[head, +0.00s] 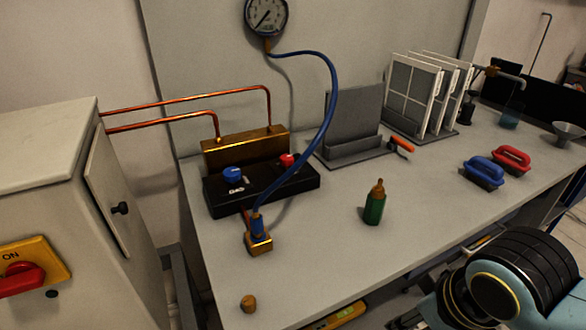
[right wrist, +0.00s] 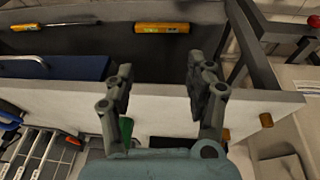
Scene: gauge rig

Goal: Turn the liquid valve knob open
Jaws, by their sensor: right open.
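A black valve base (head: 268,190) stands on the bench in front of a brass block (head: 245,148). It carries a blue knob (head: 233,174) by the lettering GAS, and a red knob (head: 287,160) to its right, partly behind the blue hose. I cannot read a liquid label. My right gripper (right wrist: 160,92) is open and empty in the right wrist view, with the bench's edge behind its fingers. It is apart from both knobs. In the head view my right arm is at the lower right. My left gripper is not in view.
A blue hose (head: 333,95) arches from the gauge (head: 266,15) to a brass fitting (head: 259,241). A green bottle (head: 375,205) and a small brass cap (head: 248,303) stand nearer the front. A grey holder (head: 353,125) stands behind.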

